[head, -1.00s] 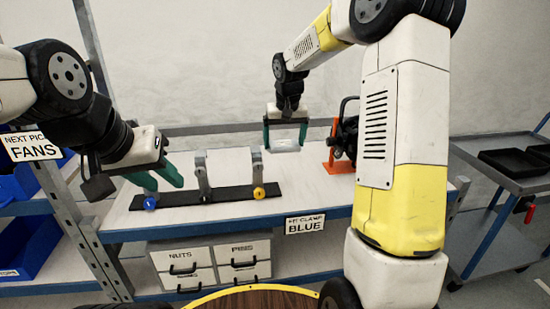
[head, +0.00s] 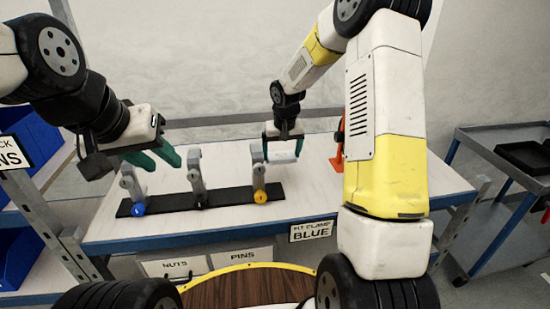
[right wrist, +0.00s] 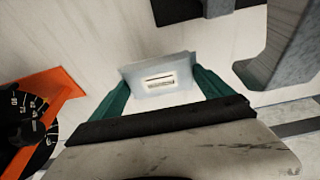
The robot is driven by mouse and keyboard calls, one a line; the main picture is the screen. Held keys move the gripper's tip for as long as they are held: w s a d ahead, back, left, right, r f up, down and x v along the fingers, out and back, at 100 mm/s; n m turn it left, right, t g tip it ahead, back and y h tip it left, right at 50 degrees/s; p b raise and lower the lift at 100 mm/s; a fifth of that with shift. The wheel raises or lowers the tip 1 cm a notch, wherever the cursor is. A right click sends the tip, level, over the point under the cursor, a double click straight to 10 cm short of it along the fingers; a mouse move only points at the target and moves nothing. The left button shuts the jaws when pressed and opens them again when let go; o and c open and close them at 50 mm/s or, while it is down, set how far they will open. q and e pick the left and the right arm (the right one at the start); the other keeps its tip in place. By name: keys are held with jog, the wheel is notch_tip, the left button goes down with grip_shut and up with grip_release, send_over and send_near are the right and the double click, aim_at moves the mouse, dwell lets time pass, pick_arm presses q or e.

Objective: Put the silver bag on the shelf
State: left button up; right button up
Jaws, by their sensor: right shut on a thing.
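The silver bag (head: 284,149) is a small, pale, flat packet with a label. My right gripper (head: 282,152) is shut on it in the head view, beside the clamp with the yellow knob. In the right wrist view the bag (right wrist: 160,72) sits between the green fingers (right wrist: 165,92), label facing the camera. Whether it touches the bench is unclear. My left gripper (head: 155,158) is open and empty above the bench's left end. At the left edge is a shelf rack (head: 50,218) with blue bins and a partly cut-off sign.
A black rail (head: 165,205) with three grey clamps, with blue, black and yellow knobs, stands on the pale workbench (head: 410,190). An orange stand (head: 337,150) is partly hidden behind my right arm. A grey cart (head: 488,140) stands at the right. Drawers (head: 235,258) are below the bench.

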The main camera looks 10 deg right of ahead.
aim_at(281, 174)
jog(key=shift+f, duration=3.1)
jog(key=o, duration=1.1)
jog(key=shift+f, duration=0.1)
jog(key=shift+o, duration=0.2)
